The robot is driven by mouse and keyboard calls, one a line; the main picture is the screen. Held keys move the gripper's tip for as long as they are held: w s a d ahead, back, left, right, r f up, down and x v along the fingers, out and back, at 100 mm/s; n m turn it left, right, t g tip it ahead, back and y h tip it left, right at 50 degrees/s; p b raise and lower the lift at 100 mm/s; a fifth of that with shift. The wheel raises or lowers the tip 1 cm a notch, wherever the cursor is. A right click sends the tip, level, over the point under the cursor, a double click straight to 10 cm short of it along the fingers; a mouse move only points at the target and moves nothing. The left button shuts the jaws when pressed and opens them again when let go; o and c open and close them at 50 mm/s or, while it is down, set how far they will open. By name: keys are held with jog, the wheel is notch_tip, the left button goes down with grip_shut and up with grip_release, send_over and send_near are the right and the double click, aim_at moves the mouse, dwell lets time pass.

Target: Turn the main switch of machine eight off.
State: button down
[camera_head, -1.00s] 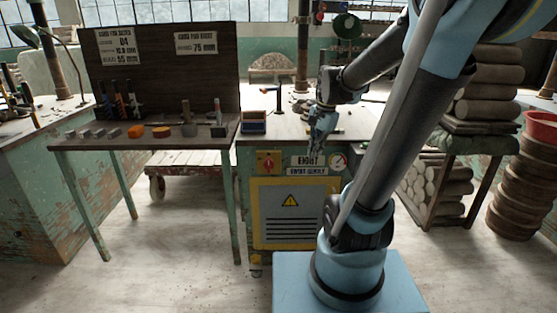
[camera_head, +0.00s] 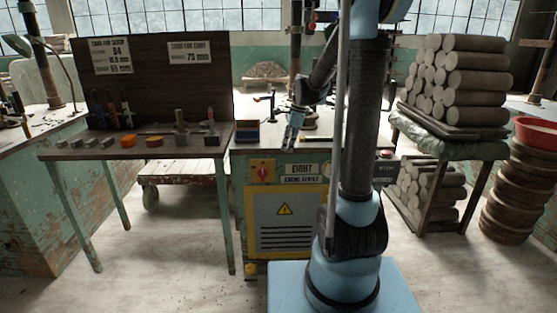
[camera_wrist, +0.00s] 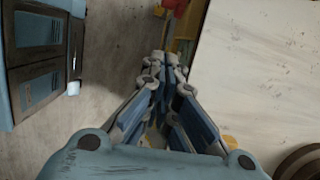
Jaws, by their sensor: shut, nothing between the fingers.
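Machine eight (camera_head: 237,206) is a worn green cabinet with a yellow-framed grey panel (camera_head: 285,222) and an "EIGHT" label (camera_head: 302,168). Its main switch (camera_head: 262,171) is a red knob on a yellow plate at the upper left of the front. My gripper (camera_head: 288,149) points down in front of the bench top, up and to the right of the switch and apart from it. In the wrist view its fingers (camera_wrist: 162,58) are together and empty. A small red and yellow patch shows beyond them at the top; I cannot tell whether it is the switch.
A wooden table (camera_head: 60,155) with small blocks and a dark notice board (camera_head: 150,85) stands left. Stacked clay logs (camera_head: 480,62) and a red basin (camera_head: 538,131) stand right.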

aim_at(273, 165)
jog(key=x, duration=0.9)
jog(key=shift+f, duration=0.35)
jog(key=a, duration=0.2)
jog(key=shift+a+r, duration=0.1)
jog(key=shift+a, duration=0.95)
jog(key=shift+d+r, duration=0.1)
